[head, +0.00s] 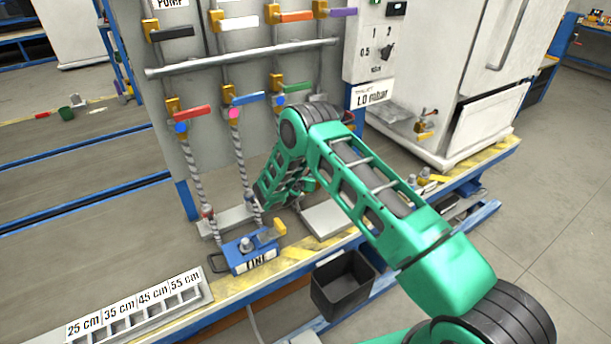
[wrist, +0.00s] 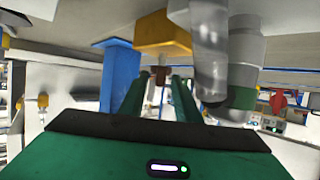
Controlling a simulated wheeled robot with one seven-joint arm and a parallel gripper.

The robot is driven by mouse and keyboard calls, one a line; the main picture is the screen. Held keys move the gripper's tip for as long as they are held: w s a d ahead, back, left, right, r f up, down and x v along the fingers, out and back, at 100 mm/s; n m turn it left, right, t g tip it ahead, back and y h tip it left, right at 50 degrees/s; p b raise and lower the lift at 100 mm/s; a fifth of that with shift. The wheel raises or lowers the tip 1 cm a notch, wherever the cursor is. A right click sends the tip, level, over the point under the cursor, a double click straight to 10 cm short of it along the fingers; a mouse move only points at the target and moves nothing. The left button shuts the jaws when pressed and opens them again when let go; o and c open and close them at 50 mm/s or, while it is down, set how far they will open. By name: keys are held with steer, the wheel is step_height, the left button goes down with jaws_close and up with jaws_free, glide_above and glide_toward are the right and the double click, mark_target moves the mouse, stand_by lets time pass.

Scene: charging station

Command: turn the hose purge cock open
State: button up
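My gripper (wrist: 160,85) shows in the wrist view with its two green fingers apart and a gap between them. A yellow block (wrist: 162,36) is just above and beyond the fingertips, with a blue upright piece (wrist: 119,76) to its left. A pale grey cylinder (wrist: 211,55) hangs close at the right. I cannot tell which fitting is the hose purge cock. In the head view, my green arm reaches down in front of the valve panel (head: 180,110), and my fingertips are hidden. Colored levers there include a red one (head: 194,112) and a blue one (head: 249,99).
A blue unit with a yellow part (head: 235,263) sits on the bench below two hoses (head: 241,160). A black bin (head: 343,285) is in front of the bench. A length-marked rack (head: 140,310) lies front left. A white cabinet (head: 455,75) stands right.

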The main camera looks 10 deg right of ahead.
steer(key=c, duration=0.7)
steer(key=shift+s+d+n+t+y, duration=0.15)
steer(key=shift+n+t+y, duration=0.15)
steer(key=shift+n+y, duration=0.5)
steer(key=shift+w+d+n+t+y, duration=0.1)
steer(key=shift+n+t+y, duration=0.2)
steer(key=shift+n+y, duration=0.5)
steer(key=shift+s+d+n+t+y, duration=0.15)
steer(key=shift+n+t+y, duration=0.15)
steer(key=shift+n+y, duration=0.5)
steer(key=shift+w+d+n+y, duration=0.1)
steer(key=shift+d+n+y, duration=0.1)
steer(key=shift+n+y, duration=0.85)
steer(key=shift+d+n+y, duration=0.2)
steer(key=shift+n+y, duration=0.55)
steer(key=shift+y, duration=0.5)
steer(key=shift+n+g+y, duration=0.3)
steer(key=shift+n+y, duration=0.4)
steer(key=shift+y, duration=0.1)
steer(key=o, duration=0.7)
